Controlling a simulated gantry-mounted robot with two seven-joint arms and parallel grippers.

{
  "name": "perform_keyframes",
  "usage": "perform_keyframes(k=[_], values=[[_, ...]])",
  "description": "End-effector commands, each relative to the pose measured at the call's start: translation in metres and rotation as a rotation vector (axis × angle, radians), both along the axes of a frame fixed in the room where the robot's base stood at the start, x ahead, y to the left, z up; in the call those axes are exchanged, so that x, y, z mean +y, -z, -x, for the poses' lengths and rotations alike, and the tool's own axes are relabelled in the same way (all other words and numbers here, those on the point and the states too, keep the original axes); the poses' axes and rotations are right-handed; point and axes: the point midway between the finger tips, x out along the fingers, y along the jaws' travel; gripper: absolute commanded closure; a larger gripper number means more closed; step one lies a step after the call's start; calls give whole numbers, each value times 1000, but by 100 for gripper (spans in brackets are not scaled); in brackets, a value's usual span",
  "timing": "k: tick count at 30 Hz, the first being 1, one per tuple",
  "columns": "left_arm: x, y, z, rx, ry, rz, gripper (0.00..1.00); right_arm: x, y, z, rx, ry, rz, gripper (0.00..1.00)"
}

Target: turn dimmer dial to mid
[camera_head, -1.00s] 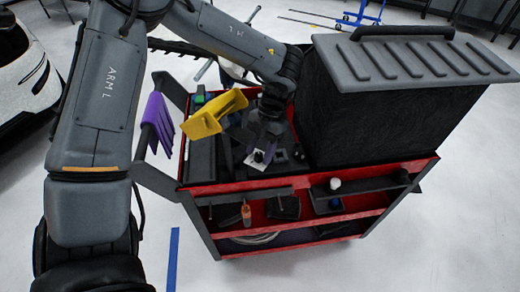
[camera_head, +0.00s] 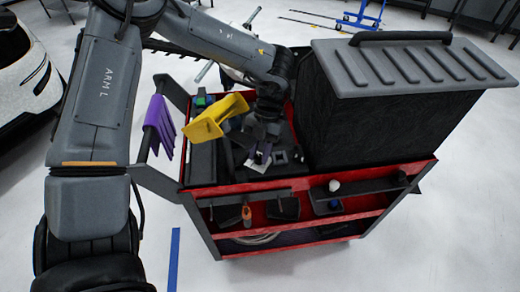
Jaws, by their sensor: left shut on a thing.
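My left gripper (camera_head: 262,148) points down over the top tray of the red and black cart (camera_head: 230,187). It is shut on what appears to be the dimmer dial, at a small white plate (camera_head: 257,165) in the tray. The dial itself is too small and too covered by the fingers to make out its setting. My right gripper is not in view.
A yellow holder (camera_head: 215,117) stands left of my left gripper, and a purple cloth (camera_head: 158,124) hangs at the cart's left side. A large black box with a grey lid (camera_head: 424,66) stands close on the right. Lower shelves hold small tools.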

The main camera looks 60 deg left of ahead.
Motion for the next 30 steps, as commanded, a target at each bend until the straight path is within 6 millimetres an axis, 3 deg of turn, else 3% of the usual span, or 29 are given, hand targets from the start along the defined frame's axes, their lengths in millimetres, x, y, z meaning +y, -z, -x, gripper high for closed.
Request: perform_keyframes(k=[15,30], values=[[1,-2,2,-2,-410,2,100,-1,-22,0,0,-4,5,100],[2,0,2,-1,-561,-1,100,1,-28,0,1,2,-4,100]])
